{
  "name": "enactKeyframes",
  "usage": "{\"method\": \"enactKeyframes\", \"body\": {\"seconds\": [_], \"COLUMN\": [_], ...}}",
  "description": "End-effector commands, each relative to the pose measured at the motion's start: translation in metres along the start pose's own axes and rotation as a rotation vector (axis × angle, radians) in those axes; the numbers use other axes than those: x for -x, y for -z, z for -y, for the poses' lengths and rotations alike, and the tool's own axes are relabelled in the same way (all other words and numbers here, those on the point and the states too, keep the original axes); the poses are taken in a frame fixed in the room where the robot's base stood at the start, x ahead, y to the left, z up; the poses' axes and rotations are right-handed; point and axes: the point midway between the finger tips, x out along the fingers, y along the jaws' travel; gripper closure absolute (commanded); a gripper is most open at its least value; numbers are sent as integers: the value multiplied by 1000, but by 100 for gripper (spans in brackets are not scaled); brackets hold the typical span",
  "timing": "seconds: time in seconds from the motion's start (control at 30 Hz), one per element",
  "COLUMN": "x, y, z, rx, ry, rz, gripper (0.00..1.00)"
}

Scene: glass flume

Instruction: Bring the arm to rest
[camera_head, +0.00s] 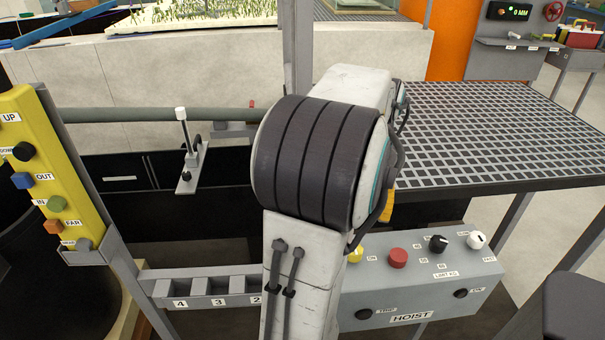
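My arm (305,285) fills the middle of the head camera view. A white link rises from the bottom edge to a large dark ribbed joint (318,158). Another white link shows behind the joint, with dark cables along its right side. The arm looks bent at this joint. My gripper is not visible in this view, so I cannot see its fingers or whether it holds anything. The arm hides part of the grey HOIST panel (440,278) and part of the low rack (210,270).
A grating-topped table (500,135) stands to the right. A yellow button panel (45,175) is at the left. A pale block wall (200,75) with a planted tray (205,14) on top runs behind. An orange panel (455,40) and a control box (513,12) stand at the back right.

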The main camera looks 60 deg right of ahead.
Motion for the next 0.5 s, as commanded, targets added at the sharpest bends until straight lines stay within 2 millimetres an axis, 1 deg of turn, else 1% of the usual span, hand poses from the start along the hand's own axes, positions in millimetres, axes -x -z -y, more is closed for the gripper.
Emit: {"method": "enactKeyframes", "body": {"seconds": [0.37, 0.5], "x": [0, 0], "y": [0, 1], "z": [0, 1], "rx": [10, 98], "ry": [0, 5], "rz": [0, -5], "gripper": [39, 39]}}
